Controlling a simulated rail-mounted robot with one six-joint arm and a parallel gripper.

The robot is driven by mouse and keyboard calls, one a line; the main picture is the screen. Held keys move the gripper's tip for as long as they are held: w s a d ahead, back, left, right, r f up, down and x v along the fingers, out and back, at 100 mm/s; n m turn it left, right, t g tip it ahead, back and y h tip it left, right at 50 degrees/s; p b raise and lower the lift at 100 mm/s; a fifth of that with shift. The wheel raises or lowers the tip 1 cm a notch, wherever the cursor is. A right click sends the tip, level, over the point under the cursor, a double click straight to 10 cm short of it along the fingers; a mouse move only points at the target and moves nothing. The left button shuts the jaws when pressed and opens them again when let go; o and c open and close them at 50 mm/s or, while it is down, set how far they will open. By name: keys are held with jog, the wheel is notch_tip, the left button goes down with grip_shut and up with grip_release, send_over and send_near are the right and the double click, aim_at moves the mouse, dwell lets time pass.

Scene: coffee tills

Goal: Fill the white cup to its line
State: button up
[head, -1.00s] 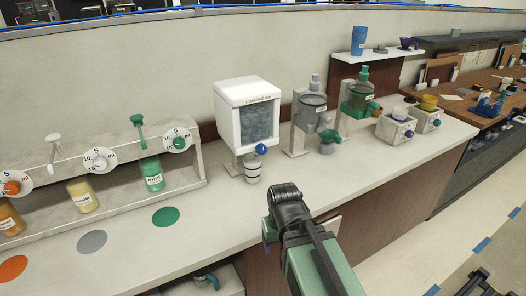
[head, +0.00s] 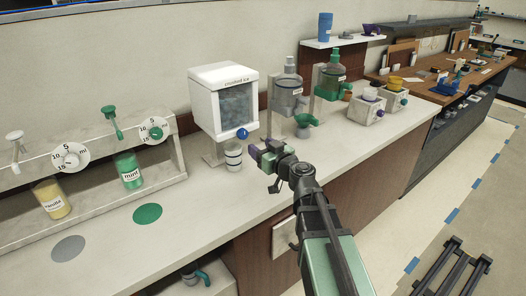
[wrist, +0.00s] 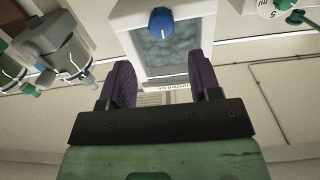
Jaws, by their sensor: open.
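A white cup with dark bands (head: 233,158) stands upright on the counter under the white crushed-ice dispenser (head: 223,78). Its contents cannot be made out. The dispenser has a clear front with ice behind it and a blue knob (head: 243,133) low on its front. My gripper (head: 264,152) is open and empty, just right of the cup and apart from it. In the wrist view, my gripper's purple fingers (wrist: 160,75) are spread, with the blue knob (wrist: 161,20) beyond them. The cup cannot be made out there.
Grey (head: 290,85) and green (head: 332,82) bottle dispensers stand right of the ice dispenser. A rack with dials and bottles, including a green one (head: 128,170), stands left. Green (head: 147,214) and grey (head: 68,248) discs mark the counter. The counter front is clear.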

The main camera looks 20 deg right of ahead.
aim_at(245, 135)
jog(key=x, duration=0.9)
jog(key=shift+w+a, duration=0.15)
jog(key=shift+w, duration=0.1)
jog(key=shift+s, duration=0.2)
jog(key=c, duration=0.5)
